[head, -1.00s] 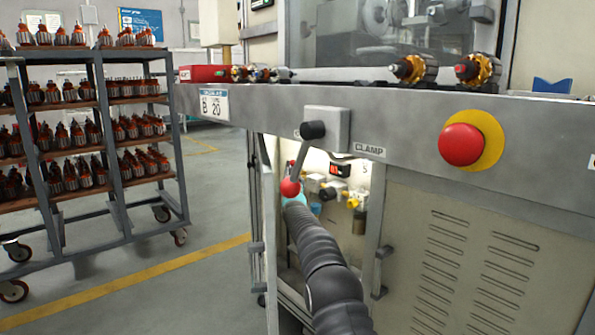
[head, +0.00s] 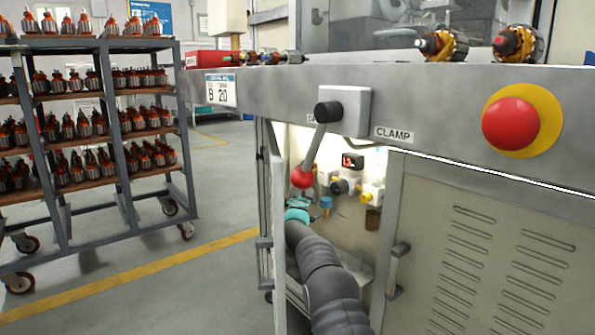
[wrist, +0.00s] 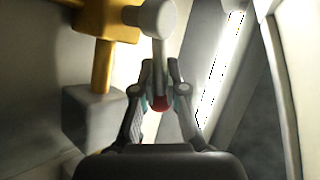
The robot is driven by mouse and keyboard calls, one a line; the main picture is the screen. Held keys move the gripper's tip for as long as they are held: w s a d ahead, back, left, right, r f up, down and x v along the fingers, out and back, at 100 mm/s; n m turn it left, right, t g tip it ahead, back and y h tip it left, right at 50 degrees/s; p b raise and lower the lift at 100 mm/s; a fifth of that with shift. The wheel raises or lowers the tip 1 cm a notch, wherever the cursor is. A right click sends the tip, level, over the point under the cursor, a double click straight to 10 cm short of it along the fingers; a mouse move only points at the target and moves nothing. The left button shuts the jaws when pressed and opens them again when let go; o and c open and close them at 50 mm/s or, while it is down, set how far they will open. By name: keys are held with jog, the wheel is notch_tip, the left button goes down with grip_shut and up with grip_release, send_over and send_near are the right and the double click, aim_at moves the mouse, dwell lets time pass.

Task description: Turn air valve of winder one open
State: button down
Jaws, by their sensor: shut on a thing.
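The air valve shows in the wrist view as a yellow body (wrist: 108,22) with a round pale hub. A thin grey lever with a red end (wrist: 160,104) runs down from the hub. My gripper (wrist: 160,84) is shut on this lever, one finger on each side, with the red end between the fingers. In the head view my arm reaches into the lit open cabinet (head: 340,225) below the bench.
The clamp lever with a red ball (head: 303,178) hangs in front of the cabinet opening, close above my arm. A red emergency button (head: 511,123) is at right. The slatted door panel (head: 480,250) borders the cabinet. A rack of armatures (head: 95,150) stands left, with open floor between.

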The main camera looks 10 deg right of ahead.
jog(key=shift+s+d+r+h, duration=0.2)
jog(key=shift+r+h, duration=0.1)
jog(key=shift+r, duration=0.2)
jog(key=c, duration=1.3)
grip_release()
jog(key=shift+s+r, duration=0.1)
jog(key=shift+o, duration=1.4)
jog(key=shift+s+d+r+m, duration=0.15)
jog(key=shift+s+r+m, duration=0.05)
jog(key=shift+r+m, duration=0.1)
jog(key=shift+w+f, duration=0.15)
jog(key=shift+f, duration=0.45)
jog(key=shift+w+a+f, duration=0.1)
jog(key=shift+a, duration=0.1)
jog(key=v, duration=0.8)
